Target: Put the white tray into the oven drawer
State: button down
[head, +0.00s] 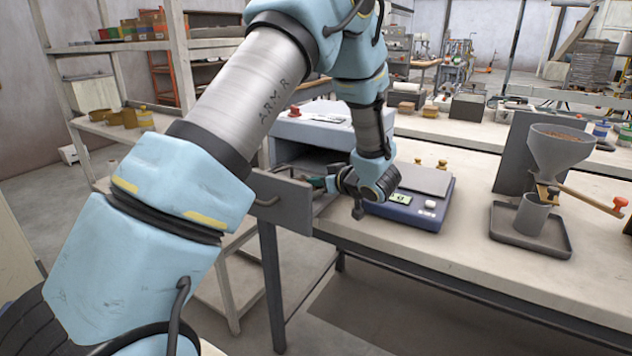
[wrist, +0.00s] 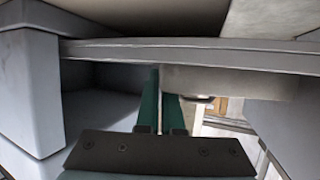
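The oven is the pale grey box (head: 312,128) at the back of the bench in the head view. Its drawer is pulled out, and the drawer's grey front (head: 284,203) stands off the bench edge. My gripper (head: 318,184) points left, just behind that front and beside the oven opening. In the wrist view the teal fingers (wrist: 161,110) are close together. A pale edge runs between them and hides the right finger's tip; I cannot tell whether it is the tray or whether it is clamped. I cannot make out the white tray clearly in either view.
A blue scale (head: 412,200) with a flat pan stands right of my gripper, close to it. Two brass weights (head: 430,162) are behind it. A hopper (head: 557,150) over a cup stands in a dark tray (head: 530,232) further right. The bench between is clear.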

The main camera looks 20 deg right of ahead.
jog(key=shift+f, duration=0.2)
jog(key=c, duration=1.5)
grip_release()
jog(key=o, duration=0.4)
jog(key=shift+s+r, duration=0.15)
jog(key=b+v, duration=0.2)
jog(key=v, duration=0.9)
jog(key=shift+s+d+r, duration=0.15)
jog(key=shift+s, duration=0.15)
